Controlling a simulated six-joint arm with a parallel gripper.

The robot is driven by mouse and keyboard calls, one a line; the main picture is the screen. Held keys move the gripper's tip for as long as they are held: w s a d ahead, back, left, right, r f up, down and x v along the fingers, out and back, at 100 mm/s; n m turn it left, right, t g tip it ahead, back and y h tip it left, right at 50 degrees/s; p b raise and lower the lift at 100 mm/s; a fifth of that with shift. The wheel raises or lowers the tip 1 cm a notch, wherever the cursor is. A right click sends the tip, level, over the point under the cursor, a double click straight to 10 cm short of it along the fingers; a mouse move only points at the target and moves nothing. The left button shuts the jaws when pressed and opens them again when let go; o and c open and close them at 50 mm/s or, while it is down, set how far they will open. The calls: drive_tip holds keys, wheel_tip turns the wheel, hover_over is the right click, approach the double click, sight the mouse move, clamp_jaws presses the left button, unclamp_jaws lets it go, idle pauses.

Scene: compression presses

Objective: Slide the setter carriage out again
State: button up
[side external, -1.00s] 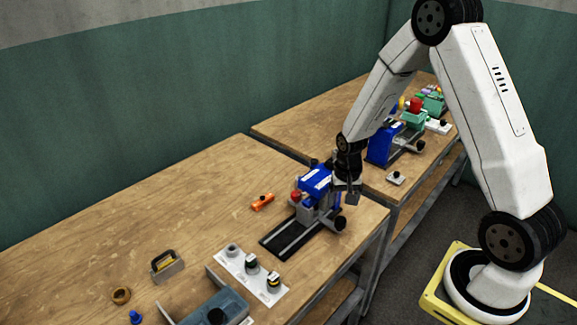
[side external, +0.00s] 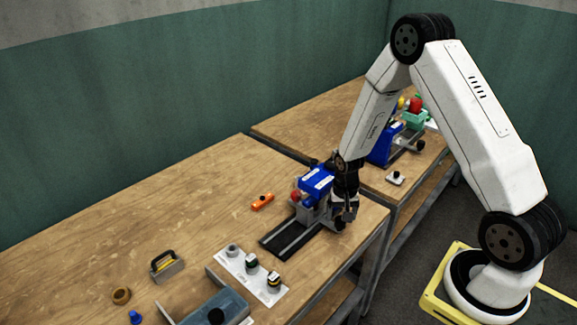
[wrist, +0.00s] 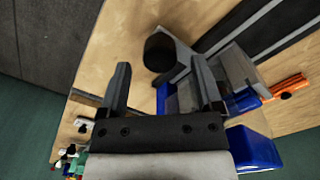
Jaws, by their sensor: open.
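The press with a blue top (side external: 316,180) stands near the right end of the near table. The grey setter carriage (side external: 305,214) sits under the blue top, at the inner end of a dark two-strip rail (side external: 285,241). Its black knob (wrist: 160,51) sticks out from the carriage's side in the wrist view. My gripper (side external: 346,216) is low beside the press, pointing down, and hides most of the knob in the side view. In the wrist view my gripper (wrist: 162,68) is open, with the knob between the line of its fingers, near the tips; I see no contact.
An orange tool (side external: 262,202) lies left of the press. A second press (side external: 383,147) is on the far table. The rail's outer part is clear.

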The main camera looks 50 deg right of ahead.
drive_tip(key=shift+f, duration=1.2)
clamp_jaws()
